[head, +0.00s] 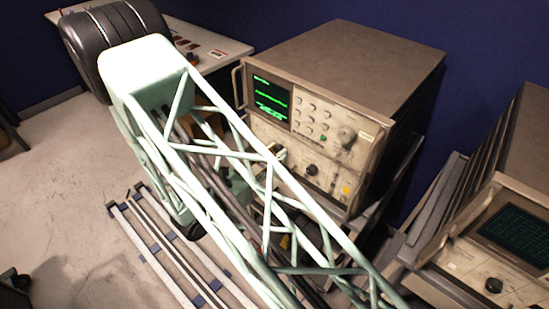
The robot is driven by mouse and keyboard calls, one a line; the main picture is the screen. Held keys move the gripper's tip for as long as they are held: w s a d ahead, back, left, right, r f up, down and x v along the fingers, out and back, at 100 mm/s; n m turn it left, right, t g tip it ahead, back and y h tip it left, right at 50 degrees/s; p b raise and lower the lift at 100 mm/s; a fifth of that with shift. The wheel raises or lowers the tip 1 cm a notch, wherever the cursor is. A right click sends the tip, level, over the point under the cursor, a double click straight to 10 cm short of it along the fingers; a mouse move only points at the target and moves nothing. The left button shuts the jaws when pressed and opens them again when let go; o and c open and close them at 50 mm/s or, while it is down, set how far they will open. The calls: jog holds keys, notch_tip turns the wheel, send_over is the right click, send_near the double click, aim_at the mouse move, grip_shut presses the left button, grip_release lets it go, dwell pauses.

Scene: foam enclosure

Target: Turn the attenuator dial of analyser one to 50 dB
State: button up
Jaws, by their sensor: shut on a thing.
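An analyser (345,65) with a lit green screen (271,97) stands in the middle. Its cream front panel carries several small buttons, a large grey knob (347,137) at the right and a black knob (312,170) lower down. A yellow button (346,188) sits near its lower right corner. My gripper (277,155) shows only in part behind my pale green lattice arm, at the lower left of this panel. It is shut on a dial there, which the arm and fingers hide. The dial's scale and pointer cannot be read.
A second analyser (510,225) with a dark screen stands at the lower right, close by. A white table (215,45) with small items is behind my arm at the upper left. Pale rails (165,250) with blue clips lie on the floor. The floor at far left is mostly clear.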

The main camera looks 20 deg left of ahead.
jog(key=m+b, duration=0.3)
jog(key=m, duration=0.1)
jog(key=shift+m, duration=0.3)
dwell(0.5)
jog(key=o, duration=0.9)
jog(key=shift+s+a, duration=0.15)
jog(key=shift+v, duration=5.8)
jog(key=shift+b, duration=0.3)
